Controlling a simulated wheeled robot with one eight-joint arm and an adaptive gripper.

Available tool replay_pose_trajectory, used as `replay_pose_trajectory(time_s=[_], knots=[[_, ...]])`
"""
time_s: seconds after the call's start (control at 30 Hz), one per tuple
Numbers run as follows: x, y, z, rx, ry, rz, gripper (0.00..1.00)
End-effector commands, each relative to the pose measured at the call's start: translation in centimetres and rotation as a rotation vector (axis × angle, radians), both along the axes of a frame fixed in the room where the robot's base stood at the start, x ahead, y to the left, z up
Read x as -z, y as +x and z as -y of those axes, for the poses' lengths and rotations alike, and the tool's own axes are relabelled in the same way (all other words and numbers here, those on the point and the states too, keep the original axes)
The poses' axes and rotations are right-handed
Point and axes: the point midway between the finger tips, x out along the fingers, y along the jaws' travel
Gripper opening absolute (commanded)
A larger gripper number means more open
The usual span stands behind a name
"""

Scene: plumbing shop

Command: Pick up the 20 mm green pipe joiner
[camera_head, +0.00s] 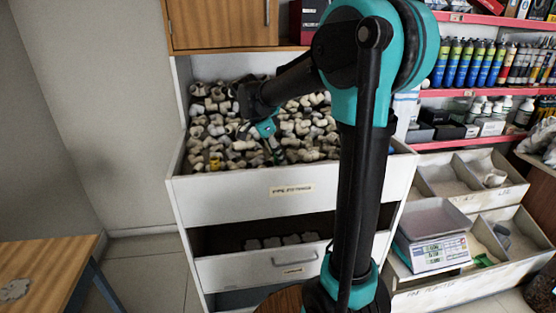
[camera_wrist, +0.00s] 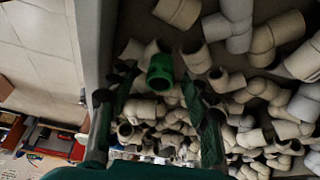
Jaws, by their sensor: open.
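The green pipe joiner (camera_wrist: 160,71) shows in the wrist view as a short green cylinder with its open end facing the camera. It lies among white and grey pipe fittings near the drawer's side wall. My gripper (camera_wrist: 158,82) is open, with one finger on each side of the joiner in the picture. I cannot tell how far the fingertips are from it in depth. In the head view my gripper (camera_head: 265,128) hangs over the open top drawer (camera_head: 240,207) of fittings. I cannot clearly make out the joiner there.
White fittings (camera_head: 215,125) fill the drawer around my gripper. A wooden cabinet (camera_head: 222,22) stands above the drawer's back. A scale (camera_head: 433,240) and divided bins (camera_head: 425,170) are at the right, with a green piece (camera_head: 483,260) in a lower bin. A wooden table (camera_head: 45,270) is at the lower left.

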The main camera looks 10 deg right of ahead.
Motion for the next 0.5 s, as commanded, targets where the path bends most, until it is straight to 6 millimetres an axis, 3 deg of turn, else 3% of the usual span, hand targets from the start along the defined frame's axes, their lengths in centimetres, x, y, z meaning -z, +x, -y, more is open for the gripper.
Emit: replay_pose_trajectory(time_s=[0.27, 0.5], knots=[[0.24, 0.01, 0.1, -0.001, 0.0, 0.0, 0.48], [0.23, 0.01, 0.1, -0.001, 0.0, 0.0, 0.18]])
